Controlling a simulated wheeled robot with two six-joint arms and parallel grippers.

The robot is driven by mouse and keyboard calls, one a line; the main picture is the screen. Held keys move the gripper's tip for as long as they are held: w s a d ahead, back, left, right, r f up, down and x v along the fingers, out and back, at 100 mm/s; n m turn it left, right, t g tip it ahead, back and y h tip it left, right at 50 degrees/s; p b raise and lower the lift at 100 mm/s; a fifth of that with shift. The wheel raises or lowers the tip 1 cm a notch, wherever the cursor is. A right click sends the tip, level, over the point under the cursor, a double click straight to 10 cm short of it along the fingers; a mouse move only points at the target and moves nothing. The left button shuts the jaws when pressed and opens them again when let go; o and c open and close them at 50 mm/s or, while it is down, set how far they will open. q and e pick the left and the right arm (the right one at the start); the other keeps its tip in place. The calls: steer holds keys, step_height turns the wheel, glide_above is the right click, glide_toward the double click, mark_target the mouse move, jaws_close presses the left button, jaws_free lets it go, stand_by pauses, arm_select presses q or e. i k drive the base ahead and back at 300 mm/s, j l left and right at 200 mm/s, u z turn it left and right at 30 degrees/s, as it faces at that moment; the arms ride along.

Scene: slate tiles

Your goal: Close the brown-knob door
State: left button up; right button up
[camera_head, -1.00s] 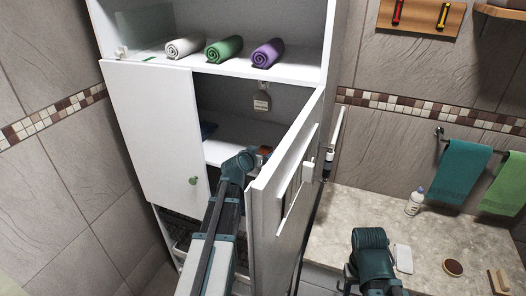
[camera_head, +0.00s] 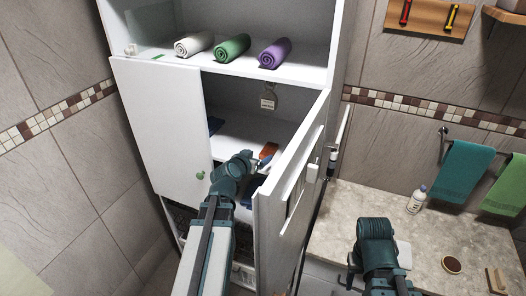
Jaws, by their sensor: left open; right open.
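The left door (camera_head: 160,130) is closed and has a green knob (camera_head: 200,175). My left gripper (camera_head: 262,163) is at the cabinet opening, left of the open door's edge; its fingers are small and partly hidden by my wrist, and I cannot tell if they touch the door. It holds nothing visible. My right gripper (camera_head: 351,279) is low over the counter's front, open and apart from the door.
Rolled white, green and purple towels (camera_head: 232,47) lie on the upper shelf. An orange item (camera_head: 269,150) sits inside the cabinet near my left gripper. The stone counter (camera_head: 430,222) at right holds a bottle (camera_head: 416,200) and a round brown item (camera_head: 451,264).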

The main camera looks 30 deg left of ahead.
mark_target(278, 239)
steer(key=k+l, duration=0.15)
steer(key=k, duration=1.35)
